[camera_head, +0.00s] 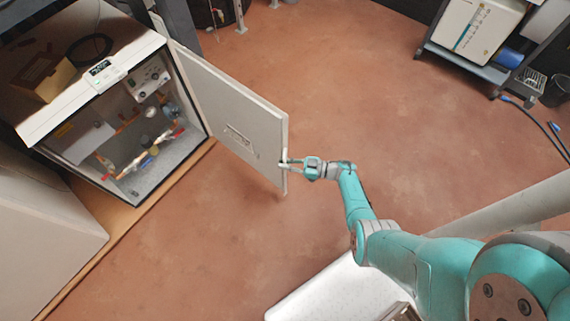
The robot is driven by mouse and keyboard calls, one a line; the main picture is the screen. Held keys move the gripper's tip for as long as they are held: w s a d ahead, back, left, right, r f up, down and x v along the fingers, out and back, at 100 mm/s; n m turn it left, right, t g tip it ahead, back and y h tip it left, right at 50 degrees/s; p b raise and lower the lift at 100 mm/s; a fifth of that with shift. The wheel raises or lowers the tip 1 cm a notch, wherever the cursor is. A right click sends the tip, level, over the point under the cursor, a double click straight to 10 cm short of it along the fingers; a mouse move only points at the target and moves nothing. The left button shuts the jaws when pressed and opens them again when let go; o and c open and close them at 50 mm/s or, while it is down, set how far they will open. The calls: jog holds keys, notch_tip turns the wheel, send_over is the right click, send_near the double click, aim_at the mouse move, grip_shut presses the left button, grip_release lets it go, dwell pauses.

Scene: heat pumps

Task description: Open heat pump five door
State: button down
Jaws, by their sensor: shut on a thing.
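The heat pump (100,95) is a white cabinet at the upper left, with pipes, valves and gauges showing inside. Its door (235,115) stands wide open, swung out to the right from the hinge side at the cabinet's right edge. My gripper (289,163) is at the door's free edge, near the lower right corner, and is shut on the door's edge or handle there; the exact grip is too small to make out. My teal arm reaches to it from the lower right. No number shows on the cabinet.
A second white cabinet (45,235) stands at the lower left. A brown box (40,75) lies on the open heat pump. A cart (465,65) with equipment is at the upper right, with blue cable on the floor near it. The brown floor (360,90) in the middle is clear.

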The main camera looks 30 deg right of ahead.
jog(key=shift+w+d+r, duration=0.2)
jog(key=shift+w+r, duration=0.15)
jog(key=shift+r, duration=0.05)
jog(key=c, duration=1.5)
grip_release()
jog(key=shift+s+a+f, duration=0.1)
jog(key=shift+f, duration=0.1)
jog(key=v, duration=1.2)
jog(key=shift+s+a, duration=0.1)
